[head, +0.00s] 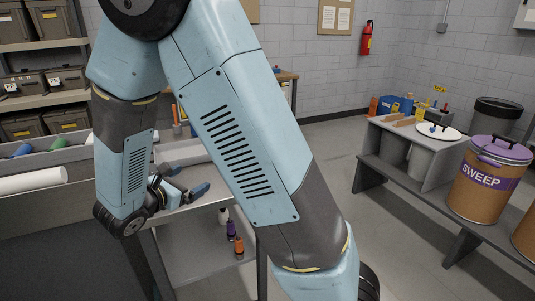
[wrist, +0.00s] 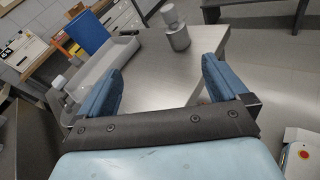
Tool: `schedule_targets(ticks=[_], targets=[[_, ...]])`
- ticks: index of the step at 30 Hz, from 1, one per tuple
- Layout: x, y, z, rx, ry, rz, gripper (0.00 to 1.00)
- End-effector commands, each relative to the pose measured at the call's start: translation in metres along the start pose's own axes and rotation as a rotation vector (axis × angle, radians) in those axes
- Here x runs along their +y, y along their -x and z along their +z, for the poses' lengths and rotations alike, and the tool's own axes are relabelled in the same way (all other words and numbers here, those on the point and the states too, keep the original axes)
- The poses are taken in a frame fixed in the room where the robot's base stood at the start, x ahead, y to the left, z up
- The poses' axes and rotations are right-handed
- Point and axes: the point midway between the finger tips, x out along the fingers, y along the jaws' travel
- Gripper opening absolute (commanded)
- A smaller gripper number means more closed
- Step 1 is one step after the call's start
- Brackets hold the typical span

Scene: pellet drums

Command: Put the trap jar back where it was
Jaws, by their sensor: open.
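My gripper (wrist: 160,68) is open, its two blue fingers spread with nothing between them. It also shows in the head view (head: 186,181), low over the grey metal bench (head: 188,212), beside my own arm. In the wrist view a grey jar-like piece (wrist: 178,38) with a narrower top stands upright near the bench's far edge, beyond the fingertips and apart from them. It may be the trap jar; I cannot tell for sure. My arm covers much of the middle of the head view, and I cannot make this piece out there.
A grey trough (head: 75,160) holding coloured rolls runs along the bench's back left. Small bottles (head: 232,228) stand on the shelf below. At right, a brown drum marked SWEEP (head: 487,185) with a purple lid stands on a low bench (head: 420,207).

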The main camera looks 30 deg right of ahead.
Motion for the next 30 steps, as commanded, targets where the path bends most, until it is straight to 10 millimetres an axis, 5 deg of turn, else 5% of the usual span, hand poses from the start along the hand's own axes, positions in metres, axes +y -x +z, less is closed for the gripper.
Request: schedule_targets(ticks=[3,13,21,30], targets=[[-0.030,-0.018,0.034,0.054,-0.135,-0.149,1.00],[-0.112,-0.034,0.096,0.215,-0.528,-0.515,1.00],[-0.165,-0.021,0.130,0.350,-0.889,-0.759,1.00],[-0.201,0.008,0.160,0.506,-1.328,-0.961,1.00]])
